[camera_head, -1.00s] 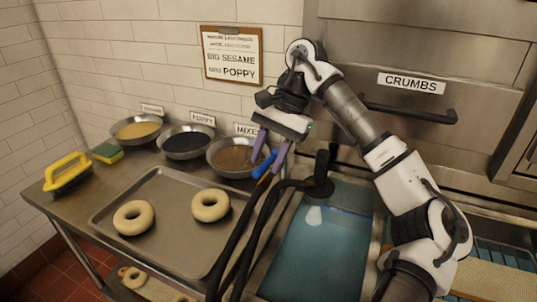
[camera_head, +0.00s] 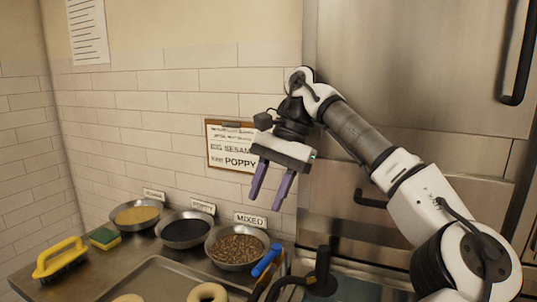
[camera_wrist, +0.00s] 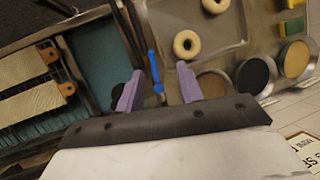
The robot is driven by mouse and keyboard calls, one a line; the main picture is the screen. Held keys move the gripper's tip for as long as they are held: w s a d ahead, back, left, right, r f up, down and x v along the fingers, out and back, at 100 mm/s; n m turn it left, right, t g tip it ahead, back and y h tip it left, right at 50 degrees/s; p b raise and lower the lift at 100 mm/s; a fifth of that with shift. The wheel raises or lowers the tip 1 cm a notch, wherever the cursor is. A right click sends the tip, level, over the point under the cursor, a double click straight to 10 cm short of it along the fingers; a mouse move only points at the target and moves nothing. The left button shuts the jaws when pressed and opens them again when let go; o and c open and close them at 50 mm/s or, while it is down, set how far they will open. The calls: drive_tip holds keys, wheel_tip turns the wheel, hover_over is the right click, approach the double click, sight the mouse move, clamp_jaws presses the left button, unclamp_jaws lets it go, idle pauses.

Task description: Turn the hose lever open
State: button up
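The blue hose lever (camera_head: 266,260) stands tilted beside the mixed-topping bowl, near the bottom of the head view. It also shows in the wrist view (camera_wrist: 156,72), in line with the gap between my fingers. Dark hoses (camera_head: 290,284) run next to it, partly cut off by the frame's lower edge. My gripper (camera_head: 265,204) has two purple fingers pointing down and spread apart, with nothing between them. It hangs above the lever, clear of it.
Bowls of sesame (camera_head: 135,214), poppy (camera_head: 185,230) and mixed topping (camera_head: 236,247) line the wall. Bagels lie on a tray (camera_head: 150,282). A yellow-handled brush (camera_head: 60,259) is at left. The blue-water basin (camera_wrist: 98,62) shows in the wrist view.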

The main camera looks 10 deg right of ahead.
wheel_tip(320, 180, up, 6)
drive_tip(key=p, duration=0.2)
drive_tip(key=shift+r, duration=0.1)
drive_tip(key=shift+c, duration=0.5)
